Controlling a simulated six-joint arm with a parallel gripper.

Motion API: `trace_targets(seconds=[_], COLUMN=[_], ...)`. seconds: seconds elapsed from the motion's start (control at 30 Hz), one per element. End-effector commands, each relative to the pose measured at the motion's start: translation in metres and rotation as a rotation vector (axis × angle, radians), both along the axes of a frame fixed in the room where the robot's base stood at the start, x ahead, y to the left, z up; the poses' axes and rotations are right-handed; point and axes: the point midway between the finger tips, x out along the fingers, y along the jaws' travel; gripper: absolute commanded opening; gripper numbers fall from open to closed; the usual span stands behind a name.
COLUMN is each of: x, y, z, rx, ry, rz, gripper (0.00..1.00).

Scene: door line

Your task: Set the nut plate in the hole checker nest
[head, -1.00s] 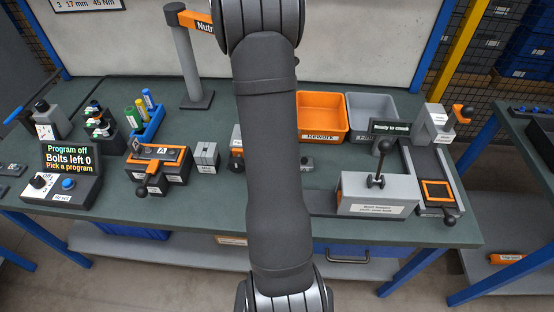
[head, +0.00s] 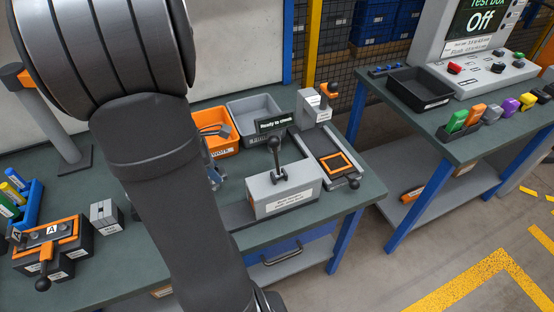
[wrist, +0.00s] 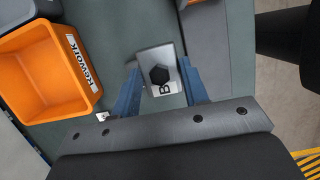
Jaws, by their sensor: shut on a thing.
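My gripper (wrist: 160,84) is shut on the nut plate (wrist: 148,58), a small light metal plate with a black hexagonal nut and a letter B. The blue fingers hold it at its sides. In the head view my arm hides most of the gripper; a blue part shows beside the arm, near the orange bin, and I cannot make out the plate there. The hole checker nest (head: 322,157) is the orange-framed recess on the dark slide at the bench's right end. It looks empty, and the gripper is left of it.
A grey block with an upright black lever (head: 284,190) stands between the gripper and the nest. A "Ready to check" sign (head: 275,123) stands behind it. The orange Rework bin (head: 224,145) and grey bin (head: 252,114) are behind.

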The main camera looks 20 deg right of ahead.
Motion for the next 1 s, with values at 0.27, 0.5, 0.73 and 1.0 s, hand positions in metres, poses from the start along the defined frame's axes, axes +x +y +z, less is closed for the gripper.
trace_targets(seconds=[0.27,0.5,0.73,1.0], x=[0.014,0.037,0.039,-0.016], y=[-0.031,-0.114,-0.204,-0.288], z=[0.006,0.025,0.046,0.043], rx=[0.000,0.000,-0.001,-0.001], ry=[-0.001,-0.003,-0.002,-0.001], rz=[-0.025,-0.066,-0.091,-0.058], gripper=[0.08,0.08,0.08,0.08])
